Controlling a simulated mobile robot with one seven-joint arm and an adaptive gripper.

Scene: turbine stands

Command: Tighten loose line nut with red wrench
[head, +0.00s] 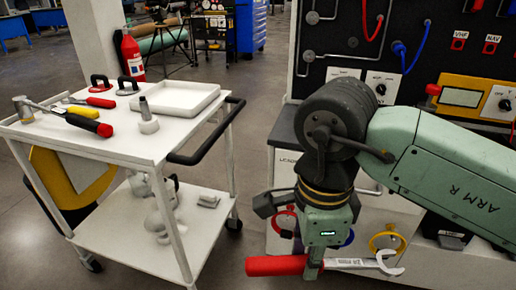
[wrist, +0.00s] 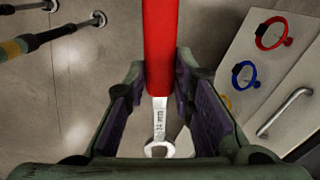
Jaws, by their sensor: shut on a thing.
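My gripper (head: 312,262) hangs low in front of the stand, pointing down, and is shut on the red wrench. The wrench's red handle (head: 276,265) sticks out to the left and its open steel jaw (head: 386,263) to the right, lying about level. In the wrist view the red handle (wrist: 159,45) runs down from the top edge between my fingers (wrist: 160,110), with the steel open end (wrist: 159,149) at the bottom. Pipes with round fittings (head: 312,18) show on the black panel; I cannot tell which nut is loose.
A white cart (head: 70,146) at left carries tools, a tray (head: 176,98) and a black handle. The stand's panel (head: 345,35) has red and blue cables. Red, blue and yellow rings (head: 387,243) sit on its lower front. Floor is clear between cart and stand.

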